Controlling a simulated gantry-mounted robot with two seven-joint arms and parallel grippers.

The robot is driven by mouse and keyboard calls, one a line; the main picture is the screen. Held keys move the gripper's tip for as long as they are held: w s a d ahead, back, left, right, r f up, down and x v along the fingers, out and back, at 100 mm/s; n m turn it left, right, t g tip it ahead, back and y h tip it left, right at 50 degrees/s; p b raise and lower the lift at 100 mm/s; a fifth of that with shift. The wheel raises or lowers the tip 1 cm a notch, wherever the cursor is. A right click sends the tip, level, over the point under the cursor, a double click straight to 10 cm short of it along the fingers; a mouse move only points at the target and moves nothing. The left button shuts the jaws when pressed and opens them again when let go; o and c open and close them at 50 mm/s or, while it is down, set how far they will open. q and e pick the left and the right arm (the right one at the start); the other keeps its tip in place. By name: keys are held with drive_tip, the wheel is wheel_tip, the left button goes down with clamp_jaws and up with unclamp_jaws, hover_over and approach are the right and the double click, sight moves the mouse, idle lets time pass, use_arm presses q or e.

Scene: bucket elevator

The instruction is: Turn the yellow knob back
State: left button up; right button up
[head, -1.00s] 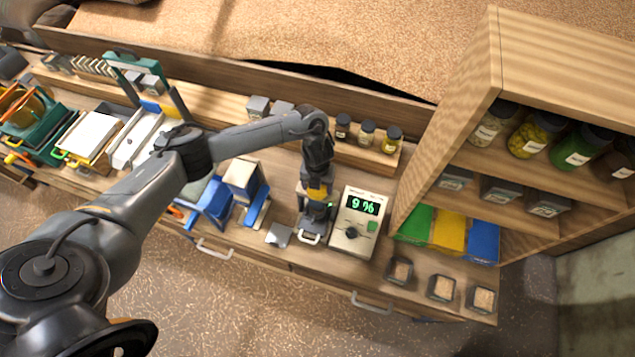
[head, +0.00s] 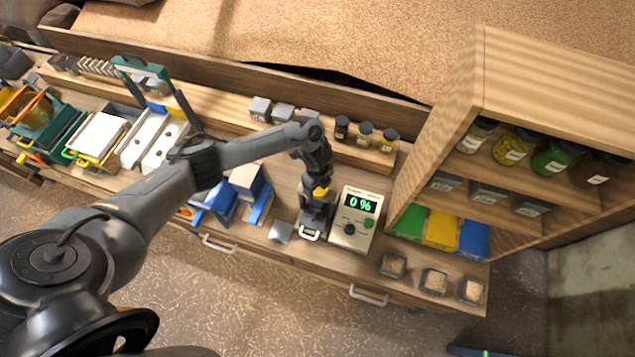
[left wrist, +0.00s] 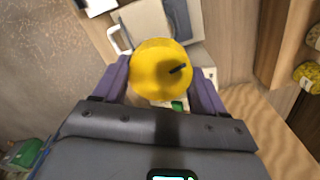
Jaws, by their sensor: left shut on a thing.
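The yellow knob (left wrist: 156,62) is round with a short dark mark on its top. It sits between the two purple fingers of my left gripper (left wrist: 160,86) in the left wrist view, and the gripper is shut on it. In the head view my left gripper (head: 319,185) points down at the small grey device, and only a bit of yellow shows beneath it. The control box (head: 353,222) right beside it has a green display reading 0 %, a dark dial and a green button. My right gripper is not in view.
Three small open containers (head: 434,282) stand at the bench's front right. A wooden shelf (head: 455,150) with jars rises at the right. Blue-and-white blocks (head: 248,182) stand left of the device, near a flat grey plate (head: 281,231). Lidded jars (head: 364,134) line the back ledge.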

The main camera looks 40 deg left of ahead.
use_arm(q)
drive_tip(key=n, duration=0.2)
drive_tip(key=shift+n, duration=0.4)
drive_tip(key=n, duration=1.3)
drive_tip(key=shift+n, duration=0.3)
drive_tip(key=n, duration=0.4)
drive_tip(key=shift+d, duration=0.1)
drive_tip(key=n, duration=0.9)
drive_tip(key=shift+n, duration=1.5)
